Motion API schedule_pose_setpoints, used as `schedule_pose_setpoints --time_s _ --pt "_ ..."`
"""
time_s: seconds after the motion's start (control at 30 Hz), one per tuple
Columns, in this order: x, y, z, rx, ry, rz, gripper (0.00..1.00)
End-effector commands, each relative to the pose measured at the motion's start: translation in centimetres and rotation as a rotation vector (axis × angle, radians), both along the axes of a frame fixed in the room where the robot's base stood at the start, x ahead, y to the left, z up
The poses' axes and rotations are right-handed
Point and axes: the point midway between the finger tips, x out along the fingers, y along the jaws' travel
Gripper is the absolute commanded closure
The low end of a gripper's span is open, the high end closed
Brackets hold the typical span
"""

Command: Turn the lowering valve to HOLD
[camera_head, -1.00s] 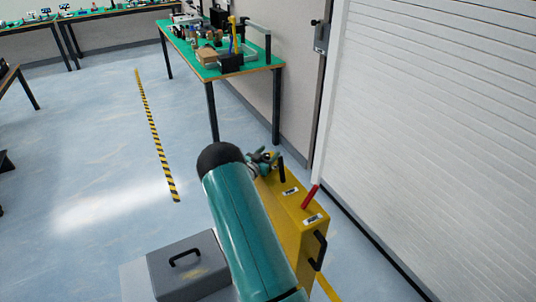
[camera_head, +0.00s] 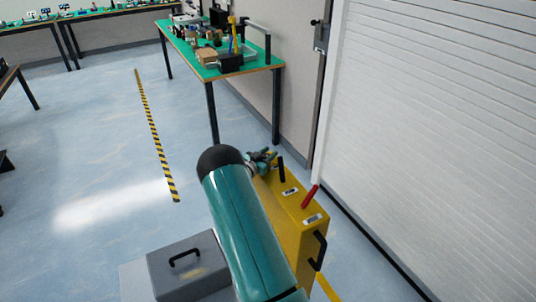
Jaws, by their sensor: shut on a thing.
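A tall yellow unit (camera_head: 290,213) stands on the floor right of my teal arm. Its top carries an upright black lever (camera_head: 282,172) towards the far end and a tilted red lever (camera_head: 310,196) towards the near end. A small white label lies near each lever; the print is too small to read, so I cannot tell which lever is the lowering valve. My gripper (camera_head: 270,157) is at the far end of the unit, shut, with its tips at the top of the black lever. The exact contact is too small to see. My arm hides the unit's left side.
A grey box (camera_head: 186,262) with a black handle is at the lower left. A green-topped table (camera_head: 207,72) with several items stands behind the unit. A white shutter (camera_head: 430,130) closes off the right. The blue floor (camera_head: 110,165) to the left is mostly clear.

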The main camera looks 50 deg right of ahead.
Motion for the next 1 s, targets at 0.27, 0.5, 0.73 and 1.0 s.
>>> schedule_pose_setpoints --time_s 0.27,0.5,0.73,1.0 --pt "-0.2 0.0 -0.1 0.0 -0.004 -0.207 0.9" --pt "-0.6 0.1 -0.2 0.002 -0.003 -0.42 0.9" --pt "-0.9 0.2 -0.2 0.002 -0.002 -0.556 0.9" --pt "-1.0 0.3 -0.2 0.001 -0.001 -0.657 0.9"
